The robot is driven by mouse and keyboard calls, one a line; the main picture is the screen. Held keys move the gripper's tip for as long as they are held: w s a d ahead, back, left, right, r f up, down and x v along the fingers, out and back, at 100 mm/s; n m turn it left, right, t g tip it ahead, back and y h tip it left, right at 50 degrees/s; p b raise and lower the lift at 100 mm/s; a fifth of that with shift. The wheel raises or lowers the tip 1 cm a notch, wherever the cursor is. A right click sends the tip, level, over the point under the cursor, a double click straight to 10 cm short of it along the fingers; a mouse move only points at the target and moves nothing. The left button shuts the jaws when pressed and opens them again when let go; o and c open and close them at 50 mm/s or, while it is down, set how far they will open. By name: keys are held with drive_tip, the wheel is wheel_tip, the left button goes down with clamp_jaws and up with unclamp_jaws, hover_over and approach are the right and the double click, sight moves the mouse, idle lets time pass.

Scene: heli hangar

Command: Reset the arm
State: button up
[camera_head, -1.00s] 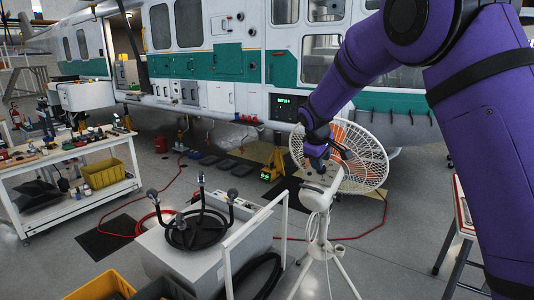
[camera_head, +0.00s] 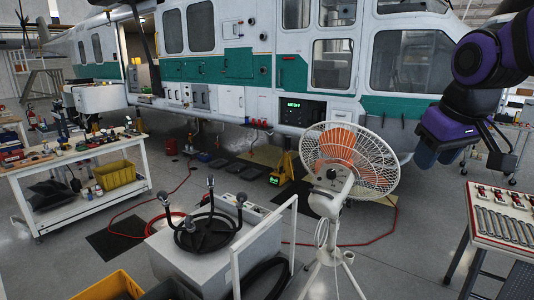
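My arm is purple and black and is folded in at the upper right of the head view. My gripper (camera_head: 440,154) hangs at its end, right of the white standing fan (camera_head: 348,160) and apart from it. Dark blue-grey parts point down at its tip. They are small and dark, so I cannot tell whether the fingers are open or shut. I see no object held in it.
A tool table (camera_head: 492,243) with wrenches stands at the lower right. A grey cart (camera_head: 205,262) with a white rail is in front. A workbench (camera_head: 80,151) is at left, and a white-green helicopter (camera_head: 225,66) is behind. Grey floor shows between them.

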drive_tip(key=s+f+m, duration=0.2)
drive_tip(key=s, duration=1.3)
drive_tip(key=shift+f+m+t, duration=0.3)
drive_tip(key=shift+d, duration=0.1)
idle(1.0)
